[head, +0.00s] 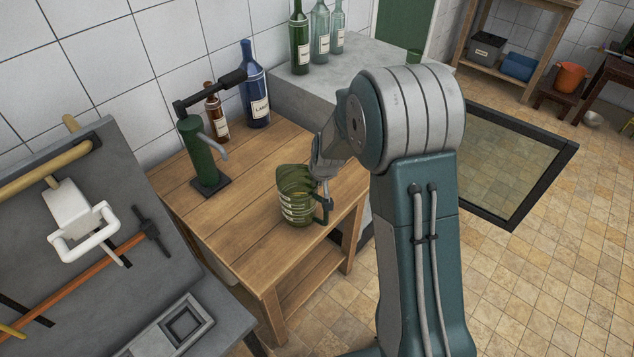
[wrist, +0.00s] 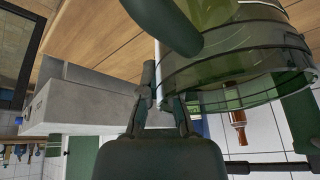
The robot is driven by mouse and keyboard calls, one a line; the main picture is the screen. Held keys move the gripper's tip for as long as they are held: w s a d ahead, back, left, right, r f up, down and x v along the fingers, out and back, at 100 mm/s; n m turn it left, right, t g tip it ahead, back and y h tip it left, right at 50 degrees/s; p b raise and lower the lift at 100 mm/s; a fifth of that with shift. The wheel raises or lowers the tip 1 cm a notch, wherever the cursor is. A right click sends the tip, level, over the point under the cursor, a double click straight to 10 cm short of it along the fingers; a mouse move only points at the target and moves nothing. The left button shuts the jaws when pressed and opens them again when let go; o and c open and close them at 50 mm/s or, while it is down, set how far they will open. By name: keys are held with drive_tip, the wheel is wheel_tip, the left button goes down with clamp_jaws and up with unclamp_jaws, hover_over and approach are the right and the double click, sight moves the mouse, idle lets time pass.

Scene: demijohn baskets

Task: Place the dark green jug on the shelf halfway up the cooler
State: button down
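The dark green jug (head: 297,200) is see-through glass with pale bands and a dark handle. In the head view it appears upright over the wooden table near its front right edge; I cannot tell if its base touches the wood. My gripper (head: 321,182) reaches it from above right, at the rim on the handle side. In the wrist view the jug (wrist: 240,75) fills the upper right, and my gripper's fingers (wrist: 164,92) straddle its rim edge closely; their contact is unclear. A black-framed glass panel (head: 567,160), perhaps the cooler's door, stands right of the grey block. The cooler's shelf is hidden.
A green pump-like tool (head: 198,155), a brown bottle (head: 215,115) and a blue bottle (head: 254,90) stand behind the jug. Several bottles stand on the grey block (head: 345,65). A tool board (head: 110,200) is at left. Tiled floor (head: 540,260) is clear at right.

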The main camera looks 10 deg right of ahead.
drive_tip(key=shift+w+f, duration=0.1)
drive_tip(key=shift+f, duration=0.15)
drive_tip(key=c, duration=1.2)
unclamp_jaws()
drive_tip(key=shift+f, duration=0.15)
drive_tip(key=o, duration=0.4)
